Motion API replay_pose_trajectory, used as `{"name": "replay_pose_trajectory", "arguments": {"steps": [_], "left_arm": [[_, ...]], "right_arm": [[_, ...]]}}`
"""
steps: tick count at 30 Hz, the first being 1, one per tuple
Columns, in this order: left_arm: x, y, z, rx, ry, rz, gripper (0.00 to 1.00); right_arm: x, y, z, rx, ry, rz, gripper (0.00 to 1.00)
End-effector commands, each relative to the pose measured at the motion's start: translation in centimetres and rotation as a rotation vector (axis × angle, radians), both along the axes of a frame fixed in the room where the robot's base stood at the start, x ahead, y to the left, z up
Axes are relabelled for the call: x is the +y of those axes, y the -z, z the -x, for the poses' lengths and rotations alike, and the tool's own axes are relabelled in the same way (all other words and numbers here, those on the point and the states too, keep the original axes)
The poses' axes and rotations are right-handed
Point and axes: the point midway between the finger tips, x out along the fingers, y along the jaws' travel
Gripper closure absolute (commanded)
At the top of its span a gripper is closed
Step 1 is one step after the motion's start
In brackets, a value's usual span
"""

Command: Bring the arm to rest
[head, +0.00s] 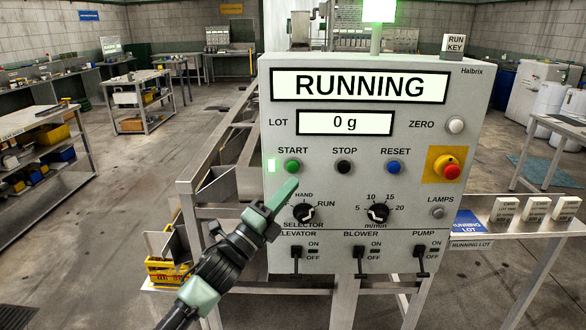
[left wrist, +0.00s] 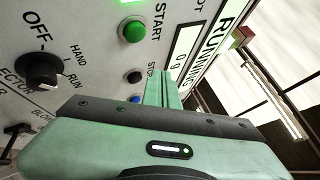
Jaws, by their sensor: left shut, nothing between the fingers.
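My left gripper (head: 288,188) is shut and empty, its pale green fingers pointing up at the grey control panel (head: 480,100), just below the green START button (head: 292,166). In the left wrist view the closed fingers (left wrist: 164,88) show in front of the panel, apart from the START button (left wrist: 132,31). I cannot tell whether the fingertips touch the panel. The main display (head: 360,86) reads RUNNING, and the lot display (head: 345,122) reads 0 g. A light beside START glows green. The selector knob (head: 303,213) is close to my gripper. My right gripper is not in view.
STOP (head: 344,167) and RESET (head: 393,168) buttons, a red emergency button (head: 446,167) and three switches line the panel. A yellow bin (head: 170,268) stands at its lower left. A side shelf (head: 500,234) holds white labelled blocks. Open floor lies left.

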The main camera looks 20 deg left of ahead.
Motion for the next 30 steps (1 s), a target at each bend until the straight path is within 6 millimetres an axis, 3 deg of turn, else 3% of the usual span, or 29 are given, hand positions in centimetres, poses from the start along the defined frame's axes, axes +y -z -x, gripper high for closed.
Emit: {"name": "replay_pose_trajectory", "arguments": {"steps": [8,11,13,17,18,22,26,30], "left_arm": [[0.0,0.2,-0.1,0.005,-0.001,0.002,1.0],[0.4,2.1,-0.5,0.053,-0.005,0.028,1.0],[1.1,5.1,-1.1,0.127,-0.012,0.07,1.0],[2.7,13.9,-1.7,0.333,-0.043,0.199,1.0],[3.2,17.0,-1.6,0.403,-0.056,0.246,1.0],[4.6,26.8,0.0,0.618,-0.109,0.393,1.0],[5.6,36.3,3.3,0.817,-0.179,0.538,1.0],[6.3,45.8,8.5,1.016,-0.274,0.688,1.0]], "right_arm": [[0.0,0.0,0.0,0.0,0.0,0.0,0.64],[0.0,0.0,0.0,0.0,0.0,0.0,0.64],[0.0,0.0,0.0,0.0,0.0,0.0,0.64],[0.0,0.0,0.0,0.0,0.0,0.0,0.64],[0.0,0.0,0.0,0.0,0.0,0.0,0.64],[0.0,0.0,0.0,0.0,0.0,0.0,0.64],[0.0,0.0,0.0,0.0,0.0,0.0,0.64],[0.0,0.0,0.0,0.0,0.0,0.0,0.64]]}}
